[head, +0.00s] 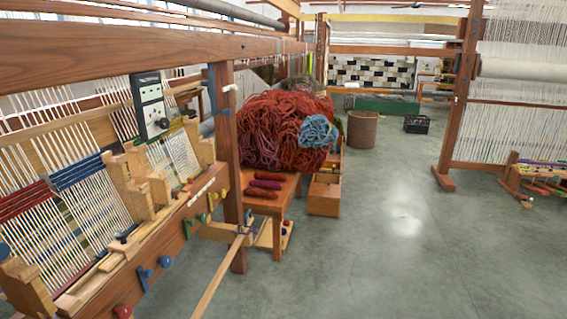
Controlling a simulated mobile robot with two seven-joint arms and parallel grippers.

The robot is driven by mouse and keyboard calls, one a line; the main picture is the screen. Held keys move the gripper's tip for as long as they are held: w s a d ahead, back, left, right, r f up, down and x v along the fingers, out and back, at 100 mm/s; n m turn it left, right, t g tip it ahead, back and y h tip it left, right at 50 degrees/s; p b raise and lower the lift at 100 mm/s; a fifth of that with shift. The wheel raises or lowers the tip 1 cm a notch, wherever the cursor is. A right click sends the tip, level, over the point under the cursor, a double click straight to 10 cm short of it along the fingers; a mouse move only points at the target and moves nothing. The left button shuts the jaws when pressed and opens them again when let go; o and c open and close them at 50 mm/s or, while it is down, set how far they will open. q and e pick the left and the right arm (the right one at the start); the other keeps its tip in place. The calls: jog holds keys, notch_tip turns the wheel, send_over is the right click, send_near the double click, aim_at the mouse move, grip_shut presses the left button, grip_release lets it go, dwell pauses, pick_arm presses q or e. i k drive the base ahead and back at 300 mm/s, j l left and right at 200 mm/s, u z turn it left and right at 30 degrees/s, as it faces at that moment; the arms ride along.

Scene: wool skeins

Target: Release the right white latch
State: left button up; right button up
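No part that I can clearly tell as a white latch shows in the head view. A small white piece (230,88) sits at the upper part of the brown loom post. A pale strip (202,189) lies along the loom's front beam (150,262), among coloured knobs. Both are too small to tell what they are. Neither of my grippers is in view.
The wooden loom fills the left side. A table (285,191) with a large heap of red wool (280,125) and a blue skein (318,131) stands behind its post. A plank (217,275) juts toward the front. Grey floor (400,250) is open at centre right.

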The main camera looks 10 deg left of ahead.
aim_at(232, 88)
jog(key=i+l+u, duration=0.8)
jog(key=i+l, duration=0.25)
jog(key=i, duration=0.2)
jog(key=i+l+z, duration=0.1)
jog(key=i+l, duration=0.15)
jog(key=i, duration=0.2)
jog(key=i+l, duration=0.2)
jog(key=i, duration=0.25)
jog(key=i+l+z, duration=0.1)
jog(key=i+l, duration=0.15)
jog(key=i, duration=0.2)
jog(key=i+l, duration=0.15)
jog(key=i, duration=0.3)
jog(key=l+z, duration=0.05)
